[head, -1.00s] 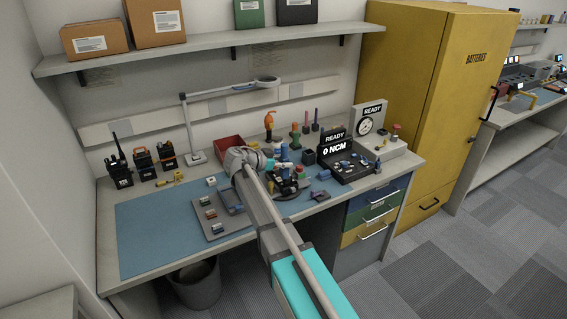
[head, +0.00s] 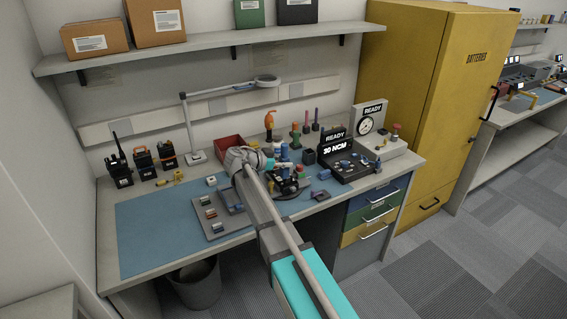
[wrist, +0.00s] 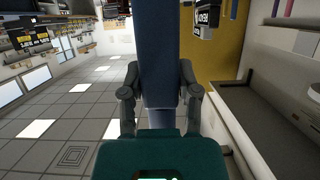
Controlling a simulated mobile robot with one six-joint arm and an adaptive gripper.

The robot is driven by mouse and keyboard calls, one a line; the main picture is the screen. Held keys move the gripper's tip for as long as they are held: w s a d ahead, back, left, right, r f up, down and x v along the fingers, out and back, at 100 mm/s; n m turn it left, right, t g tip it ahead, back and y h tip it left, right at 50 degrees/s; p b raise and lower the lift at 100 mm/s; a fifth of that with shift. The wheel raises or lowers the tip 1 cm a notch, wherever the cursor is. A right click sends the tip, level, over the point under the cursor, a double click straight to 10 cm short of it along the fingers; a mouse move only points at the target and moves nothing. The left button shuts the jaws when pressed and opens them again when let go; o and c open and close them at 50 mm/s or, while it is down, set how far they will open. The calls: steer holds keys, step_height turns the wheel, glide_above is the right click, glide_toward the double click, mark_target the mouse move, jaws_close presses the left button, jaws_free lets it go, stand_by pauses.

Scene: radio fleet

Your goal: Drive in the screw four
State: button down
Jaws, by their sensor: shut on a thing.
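My gripper (wrist: 160,95) is shut on a blue tool (wrist: 157,45), whose thick blue handle runs up out of the wrist view. In the head view my gripper is over the right part of the blue mat (head: 150,232), among several small items, and my arm hides part of it. The tool's tip is not visible. The screws are too small or hidden, so I cannot tell which is screw four. A black torque station (head: 345,162) stands to the right of my gripper; its display (head: 336,148) reads 30 NCM under READY.
A gauge stand (head: 370,122) marked READY stands behind the station. A lamp (head: 188,125) rises at the back. Several radios (head: 142,163) stand at the back left. A grey tray (head: 216,227) lies left of my arm. The mat's left part is clear.

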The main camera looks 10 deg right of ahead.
mark_target(284, 150)
steer(key=shift+r, duration=0.1)
steer(key=shift+r+p, duration=2.4)
steer(key=shift+p, duration=0.1)
